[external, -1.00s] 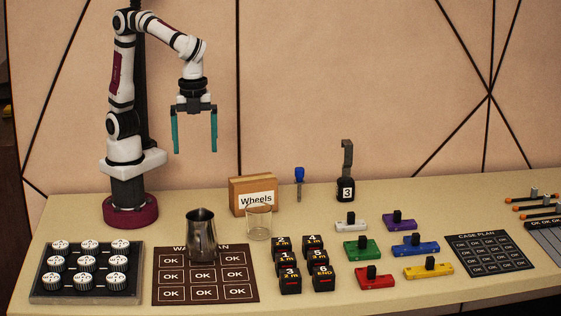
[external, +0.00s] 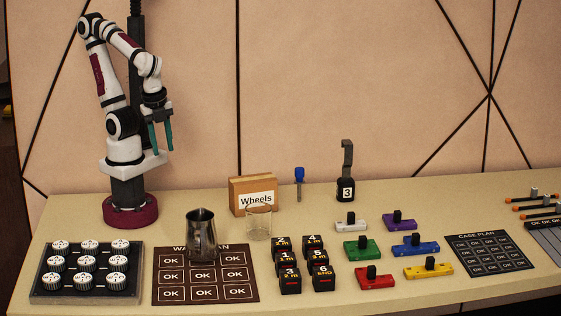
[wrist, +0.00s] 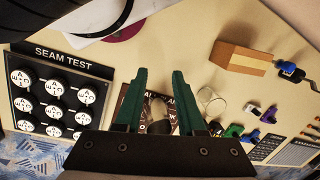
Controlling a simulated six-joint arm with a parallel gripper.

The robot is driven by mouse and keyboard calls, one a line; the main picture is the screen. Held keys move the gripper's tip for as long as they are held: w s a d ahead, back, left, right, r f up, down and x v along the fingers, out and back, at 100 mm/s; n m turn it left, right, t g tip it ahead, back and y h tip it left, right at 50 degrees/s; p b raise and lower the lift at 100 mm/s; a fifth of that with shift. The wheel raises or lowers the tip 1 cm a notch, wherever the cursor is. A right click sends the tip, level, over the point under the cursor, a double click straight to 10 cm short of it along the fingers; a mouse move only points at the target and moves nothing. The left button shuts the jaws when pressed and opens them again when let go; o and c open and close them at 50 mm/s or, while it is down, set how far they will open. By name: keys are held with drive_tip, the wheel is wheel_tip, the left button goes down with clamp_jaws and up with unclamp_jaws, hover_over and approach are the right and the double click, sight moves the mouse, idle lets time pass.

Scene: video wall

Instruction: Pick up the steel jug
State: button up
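The steel jug (external: 202,235) stands upright on the back part of the dark OK-grid mat (external: 165,294). In the wrist view the jug (wrist: 158,112) shows between my fingers, well below them, with its lower part hidden by the gripper body. My gripper (external: 162,150) is open and empty, its teal fingers pointing down. It is high above the table, up and to the left of the jug in the external view. The open fingers also show in the wrist view (wrist: 165,74).
A clear glass (external: 259,223) stands close right of the jug, with the Wheels box (external: 253,196) behind it. A tray of white knobs (external: 87,297) lies left of the mat. Black numbered blocks (external: 290,283) and coloured blocks (external: 375,278) stand to the right.

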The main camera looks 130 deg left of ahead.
drive_tip(key=n+h, duration=0.3)
drive_tip(key=n, duration=0.3)
hover_over(192, 260)
drive_tip(key=f, duration=1.8)
drive_tip(key=shift+s+a+f, duration=0.15)
drive_tip(key=shift+a+f, duration=0.1)
drive_tip(key=shift+f, duration=0.05)
clamp_jaws()
